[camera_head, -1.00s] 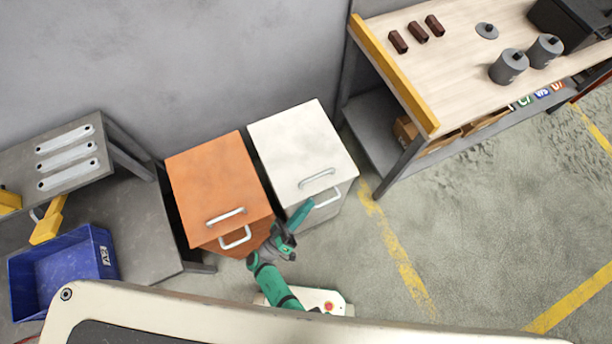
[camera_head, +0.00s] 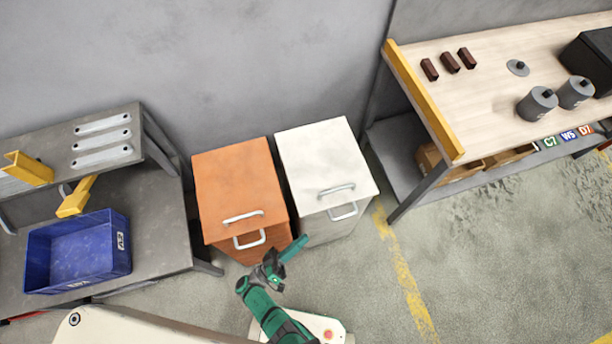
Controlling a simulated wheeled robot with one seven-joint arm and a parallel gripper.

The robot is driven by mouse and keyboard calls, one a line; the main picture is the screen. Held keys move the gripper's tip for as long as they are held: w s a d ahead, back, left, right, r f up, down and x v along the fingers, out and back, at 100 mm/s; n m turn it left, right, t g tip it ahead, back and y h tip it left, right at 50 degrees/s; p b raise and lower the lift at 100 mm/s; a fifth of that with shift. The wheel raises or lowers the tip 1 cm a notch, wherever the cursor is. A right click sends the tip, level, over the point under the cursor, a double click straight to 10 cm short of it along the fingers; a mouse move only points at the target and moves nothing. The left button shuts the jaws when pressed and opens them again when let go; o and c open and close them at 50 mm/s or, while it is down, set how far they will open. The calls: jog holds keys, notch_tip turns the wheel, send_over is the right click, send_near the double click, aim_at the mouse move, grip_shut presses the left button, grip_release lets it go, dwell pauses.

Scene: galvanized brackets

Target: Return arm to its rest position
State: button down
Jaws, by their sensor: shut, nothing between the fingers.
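My arm (camera_head: 262,306) is green and dark grey and rises from my base at the bottom of the picture. My gripper (camera_head: 300,243) is at its upper end, pointing up and right, in front of the orange cabinet (camera_head: 236,180) and the white cabinet (camera_head: 322,155). The gripper is small in view and its fingers look together, with nothing held. It appears in front of the lower edge of the cabinets; I cannot tell whether it touches them.
A wooden-topped workbench (camera_head: 490,75) stands at right. The floor (camera_head: 480,235) between is clear.

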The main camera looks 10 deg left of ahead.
jog(key=s+d+f+n+g+y, duration=0.1)
jog(key=s+d+f+g, duration=0.3)
jog(key=f, duration=0.2)
jog(key=s+d+f+g+y, duration=0.2)
jog(key=s+d+f+g, duration=0.2)
jog(key=f, duration=0.2)
jog(key=s+a+f+g+y, duration=0.2)
jog(key=s+f+g+y, duration=0.2)
jog(key=s+y, duration=0.5)
jog(key=a+r+t+y, duration=0.3)
jog(key=a+r, duration=0.1)
jog(key=r, duration=1.1)
jog(key=w+d+r+t, duration=0.1)
jog(key=r+t, duration=0.1)
jog(key=r, duration=0.7)
jog(key=w+d+r+m+t, duration=0.1)
jog(key=w+d+r+t, duration=0.1)
jog(key=r, duration=0.8)
jog(key=w+d+r+m+t, duration=0.1)
jog(key=w+r+t, duration=0.1)
jog(key=r, duration=0.8)
jog(key=shift+d+r+t, duration=0.2)
jog(key=shift+d+t, duration=0.2)
jog(key=shift+t, duration=0.3)
jog(key=shift+w, duration=0.1)
